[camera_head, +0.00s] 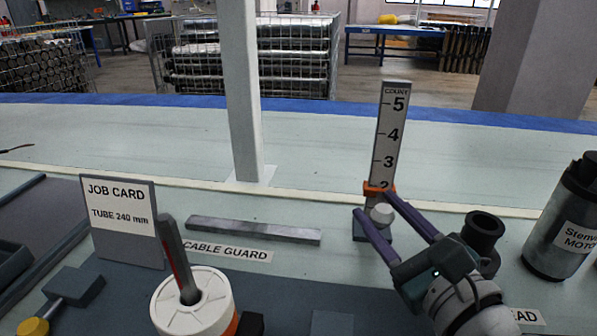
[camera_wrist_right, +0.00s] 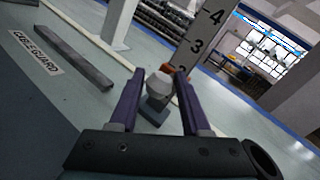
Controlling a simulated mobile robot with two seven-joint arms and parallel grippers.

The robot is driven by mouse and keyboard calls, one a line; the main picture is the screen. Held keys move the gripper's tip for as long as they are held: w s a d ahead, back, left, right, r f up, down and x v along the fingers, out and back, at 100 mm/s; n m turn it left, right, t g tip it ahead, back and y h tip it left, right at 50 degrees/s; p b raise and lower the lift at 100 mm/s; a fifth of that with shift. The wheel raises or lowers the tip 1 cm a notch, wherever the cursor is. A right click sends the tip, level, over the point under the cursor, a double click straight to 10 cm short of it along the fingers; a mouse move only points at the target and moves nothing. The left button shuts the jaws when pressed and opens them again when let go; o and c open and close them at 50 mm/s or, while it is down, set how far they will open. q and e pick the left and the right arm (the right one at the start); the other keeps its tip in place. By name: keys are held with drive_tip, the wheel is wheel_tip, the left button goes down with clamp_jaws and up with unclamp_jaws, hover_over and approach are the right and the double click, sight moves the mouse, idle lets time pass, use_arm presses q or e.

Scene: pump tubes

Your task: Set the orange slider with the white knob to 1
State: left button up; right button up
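An upright white count scale (camera_head: 392,130) shows the numbers 5, 4, 3 and part of 2. The orange slider (camera_head: 373,187) sits on it at the 2, covering the lower part of that number. The white knob (camera_head: 381,214) is on the near side, below the slider's orange edge; the knob also shows in the right wrist view (camera_wrist_right: 159,84). My right gripper (camera_head: 373,202) is open, with its purple fingers on either side of the knob. I cannot tell whether either finger touches it. The number 1 is not visible. My left gripper is not in view.
A white post (camera_head: 243,95) rises behind the bar.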

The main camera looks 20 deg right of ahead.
drive_tip(key=o, duration=0.3)
drive_tip(key=shift+a, duration=0.15)
drive_tip(key=shift+s, duration=0.3)
drive_tip(key=s, duration=0.3)
drive_tip(key=s+p, duration=0.1)
drive_tip(key=s, duration=0.5)
drive_tip(key=shift+s+a, duration=0.2)
drive_tip(key=shift+a, duration=0.1)
